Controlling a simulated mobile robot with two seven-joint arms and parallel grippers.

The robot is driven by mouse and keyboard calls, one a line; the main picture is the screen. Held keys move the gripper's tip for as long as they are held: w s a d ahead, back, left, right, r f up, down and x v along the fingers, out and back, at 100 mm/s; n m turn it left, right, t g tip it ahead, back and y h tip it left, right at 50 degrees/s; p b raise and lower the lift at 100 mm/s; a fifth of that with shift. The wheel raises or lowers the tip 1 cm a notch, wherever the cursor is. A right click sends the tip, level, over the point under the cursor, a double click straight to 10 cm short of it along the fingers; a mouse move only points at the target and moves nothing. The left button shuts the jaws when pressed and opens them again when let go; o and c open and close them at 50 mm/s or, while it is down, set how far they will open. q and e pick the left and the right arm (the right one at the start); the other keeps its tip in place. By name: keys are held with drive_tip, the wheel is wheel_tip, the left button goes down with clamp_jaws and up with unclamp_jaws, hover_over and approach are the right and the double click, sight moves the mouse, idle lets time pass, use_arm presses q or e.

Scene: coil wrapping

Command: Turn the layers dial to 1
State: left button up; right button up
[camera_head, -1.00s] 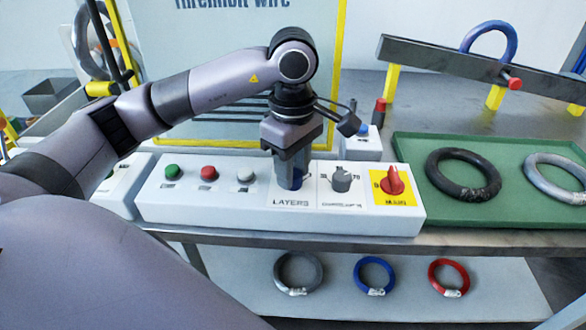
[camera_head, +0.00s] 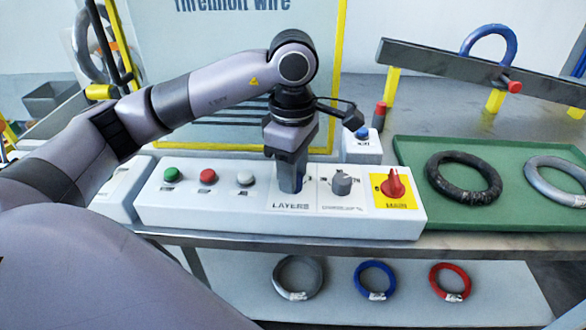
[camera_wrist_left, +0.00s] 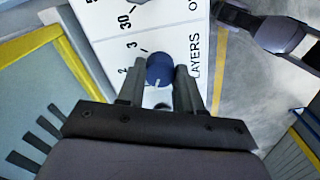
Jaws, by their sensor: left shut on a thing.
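The layers dial (camera_wrist_left: 158,70) is a blue knob with a pale pointer mark, on the white control panel (camera_head: 200,211) above the LAYERS label. My left gripper (camera_wrist_left: 160,80) points down with its fingers on either side of the dial, shut on it. In the head view, my left gripper (camera_head: 291,185) mostly hides the dial. In the left wrist view, the numbers 2 and 3 show beside the dial; I cannot read a 1 or tell the exact setting. A grey part with dark ends (camera_wrist_left: 275,35) at the upper right looks like my right gripper; its jaws are unclear.
Green (camera_head: 171,174), red (camera_head: 207,176) and white (camera_head: 245,178) buttons lie left of the dial. A grey dial (camera_head: 341,184) and a red switch (camera_head: 393,185) on yellow are to its right. A green tray (camera_head: 500,213) with coils stands further right.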

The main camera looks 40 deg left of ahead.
use_arm(q)
drive_tip(key=o, duration=1)
drive_tip(key=shift+o, duration=0.2)
drive_tip(key=shift+r, duration=0.1)
wheel_tip(320, 180, up, 7)
drive_tip(key=shift+p, duration=0.55)
